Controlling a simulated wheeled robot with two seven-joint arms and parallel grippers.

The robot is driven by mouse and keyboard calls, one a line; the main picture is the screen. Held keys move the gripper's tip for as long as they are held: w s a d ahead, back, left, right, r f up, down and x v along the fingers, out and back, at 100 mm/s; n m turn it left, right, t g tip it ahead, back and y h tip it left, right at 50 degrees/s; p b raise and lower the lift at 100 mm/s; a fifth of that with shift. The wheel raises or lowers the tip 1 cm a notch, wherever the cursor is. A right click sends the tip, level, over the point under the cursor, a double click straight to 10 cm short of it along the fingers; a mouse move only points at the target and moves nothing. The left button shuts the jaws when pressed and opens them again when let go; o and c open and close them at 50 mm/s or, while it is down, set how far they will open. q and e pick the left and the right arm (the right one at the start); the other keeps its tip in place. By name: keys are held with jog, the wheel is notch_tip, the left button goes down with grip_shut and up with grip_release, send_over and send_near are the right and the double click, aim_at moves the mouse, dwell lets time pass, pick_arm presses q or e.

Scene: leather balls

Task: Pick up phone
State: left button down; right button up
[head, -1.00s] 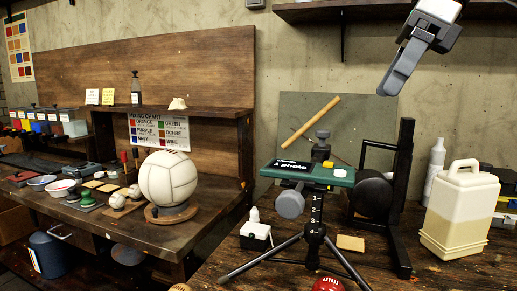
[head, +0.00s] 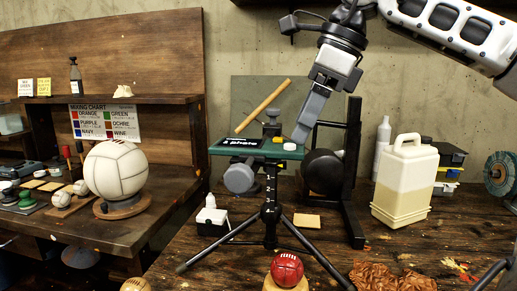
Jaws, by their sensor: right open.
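A dark flat slab with white lettering (head: 240,142), which looks like the phone, lies on the green platform (head: 270,152) of a black tripod (head: 270,200). I cannot tell for sure that it is the phone. A small white disc (head: 289,146) sits at the platform's right part. My right gripper (head: 302,132) reaches down from the upper right, with its grey fingers tilted and their tips beside the platform's right end. It is open, seen side on, and holds nothing that I can see. Whether it touches the platform is unclear. My left gripper is out of view.
A dark round weight (head: 323,171) and a black upright frame (head: 352,170) stand right of the tripod. A cream jug (head: 404,182) is farther right. A red ball (head: 286,270) sits in front. A white ball (head: 116,169) stands on the left bench.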

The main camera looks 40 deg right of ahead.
aim_at(259, 147)
jog(key=shift+x, duration=1.5)
jog(key=c, duration=1.2)
jog(key=shift+r, duration=0.1)
jog(key=shift+r, duration=0.1)
